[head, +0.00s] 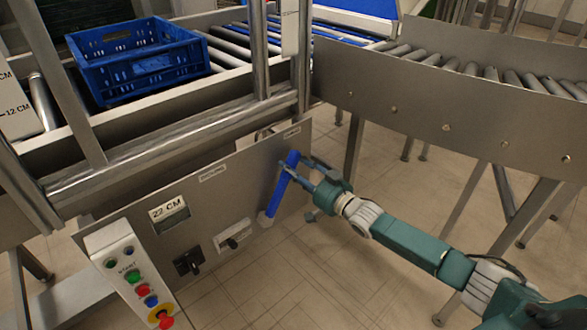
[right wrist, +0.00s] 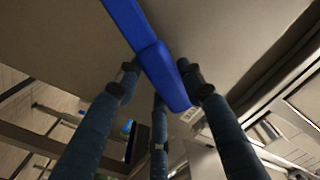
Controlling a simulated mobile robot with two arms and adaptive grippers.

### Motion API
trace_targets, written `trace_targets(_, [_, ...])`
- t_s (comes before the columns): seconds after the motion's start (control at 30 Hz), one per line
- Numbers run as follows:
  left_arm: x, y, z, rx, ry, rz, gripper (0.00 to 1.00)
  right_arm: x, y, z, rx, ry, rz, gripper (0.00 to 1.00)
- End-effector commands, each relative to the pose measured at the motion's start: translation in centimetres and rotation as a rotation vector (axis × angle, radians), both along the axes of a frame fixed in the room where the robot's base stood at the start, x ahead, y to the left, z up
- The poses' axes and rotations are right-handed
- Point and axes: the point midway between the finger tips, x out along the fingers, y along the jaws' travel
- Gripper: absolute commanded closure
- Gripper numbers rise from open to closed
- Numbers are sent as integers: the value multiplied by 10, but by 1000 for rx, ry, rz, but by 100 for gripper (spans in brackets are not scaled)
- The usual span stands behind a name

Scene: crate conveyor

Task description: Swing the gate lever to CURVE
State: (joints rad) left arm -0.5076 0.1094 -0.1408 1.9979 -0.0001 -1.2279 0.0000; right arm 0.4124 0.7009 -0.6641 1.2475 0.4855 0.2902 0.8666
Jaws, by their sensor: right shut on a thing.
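The gate lever (head: 278,190) is a blue bar on the grey panel (head: 217,205). In the head view it leans slightly, its top end to the right of its white base. My right gripper (head: 295,172) is at the upper part of the lever, its fingers around it. In the right wrist view the blue lever (right wrist: 160,65) runs between the fingers of my right gripper (right wrist: 165,95), which is shut on it. The small labels on the panel near the lever are too small to read. My left gripper is not in view.
A blue crate (head: 140,68) sits on the roller conveyor at the upper left. A curved roller conveyor (head: 440,110) runs to the right. A button box (head: 135,270) with a red stop button stands at the lower left. The floor below the right arm is clear.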

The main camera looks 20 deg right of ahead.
Motion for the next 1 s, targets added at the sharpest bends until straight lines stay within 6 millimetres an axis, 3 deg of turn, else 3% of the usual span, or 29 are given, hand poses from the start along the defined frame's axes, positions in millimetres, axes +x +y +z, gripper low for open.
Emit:
trace_targets(0.17, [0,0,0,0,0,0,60,1,-4,0,12,7,-8,100])
trace_targets(0.2, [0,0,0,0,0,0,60,1,-4,0,12,7,-8,60])
trace_targets(0.3, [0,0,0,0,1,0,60,1,-4,0,10,7,-7,42])
trace_targets(0.67, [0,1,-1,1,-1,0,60,-4,-3,-2,6,6,-4,42])
trace_targets(0.77, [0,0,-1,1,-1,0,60,-14,-7,-3,6,7,-4,42])
trace_targets(1.0, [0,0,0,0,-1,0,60,-59,-24,-4,6,10,-5,42])
